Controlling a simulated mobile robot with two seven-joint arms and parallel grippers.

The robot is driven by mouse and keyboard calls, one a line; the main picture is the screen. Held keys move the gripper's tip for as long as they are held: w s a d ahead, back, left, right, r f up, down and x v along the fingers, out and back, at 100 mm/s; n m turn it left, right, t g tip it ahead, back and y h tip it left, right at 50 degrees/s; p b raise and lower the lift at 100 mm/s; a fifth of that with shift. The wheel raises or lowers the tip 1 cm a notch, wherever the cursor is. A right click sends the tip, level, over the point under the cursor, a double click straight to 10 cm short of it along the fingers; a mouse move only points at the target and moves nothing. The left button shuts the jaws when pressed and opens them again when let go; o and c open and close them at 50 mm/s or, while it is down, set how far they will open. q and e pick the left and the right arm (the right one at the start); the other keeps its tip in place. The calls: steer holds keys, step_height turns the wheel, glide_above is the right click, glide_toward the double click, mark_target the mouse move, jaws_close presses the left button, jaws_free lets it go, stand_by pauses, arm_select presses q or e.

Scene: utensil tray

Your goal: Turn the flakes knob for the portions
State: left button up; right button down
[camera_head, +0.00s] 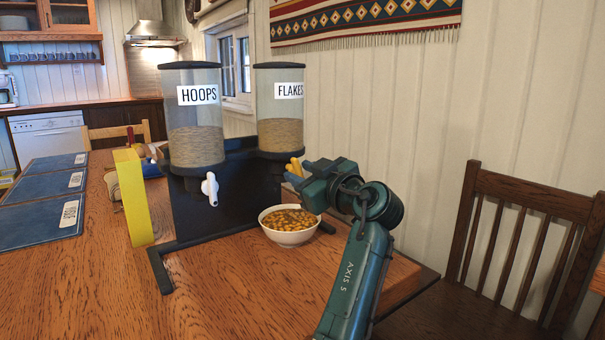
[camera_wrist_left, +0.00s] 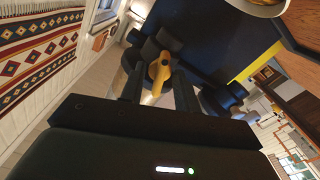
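The flakes dispenser (camera_head: 280,108) is a clear cylinder with a dark lid, partly full, on a black stand. Its yellow knob (camera_head: 294,167) sticks out below it and also shows in the left wrist view (camera_wrist_left: 159,70). My left gripper (camera_head: 299,176) is at this knob. In the left wrist view its fingers stand on either side of the knob, with gaps beside it, so it looks open. A white bowl (camera_head: 290,239) under the flakes dispenser holds orange-brown cereal (camera_head: 288,220). My right gripper is not in view.
The hoops dispenser (camera_head: 195,118) with a white knob (camera_head: 210,189) stands to the left on the same stand (camera_head: 240,192). A yellow box (camera_head: 132,197) and blue placemats (camera_head: 42,222) are farther left. A wooden chair (camera_head: 520,250) is at right. The front of the table is clear.

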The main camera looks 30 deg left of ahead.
arm_select(q)
steer(key=c, duration=0.6)
steer(key=shift+r+m+p, duration=0.25)
steer(key=shift+m+p, duration=0.65)
steer(key=shift+p, duration=0.1)
steer(key=shift+m+p, duration=0.35)
steer(key=shift+m, duration=0.25)
steer(key=shift+f+m, duration=0.1)
steer(key=shift+m, duration=0.3)
steer(key=shift+f, duration=0.15)
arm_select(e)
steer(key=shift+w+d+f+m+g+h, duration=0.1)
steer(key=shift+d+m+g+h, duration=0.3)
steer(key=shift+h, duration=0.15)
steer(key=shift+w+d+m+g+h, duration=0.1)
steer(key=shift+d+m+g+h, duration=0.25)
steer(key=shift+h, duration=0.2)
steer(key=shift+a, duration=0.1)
arm_select(q)
steer(key=o, duration=0.6)
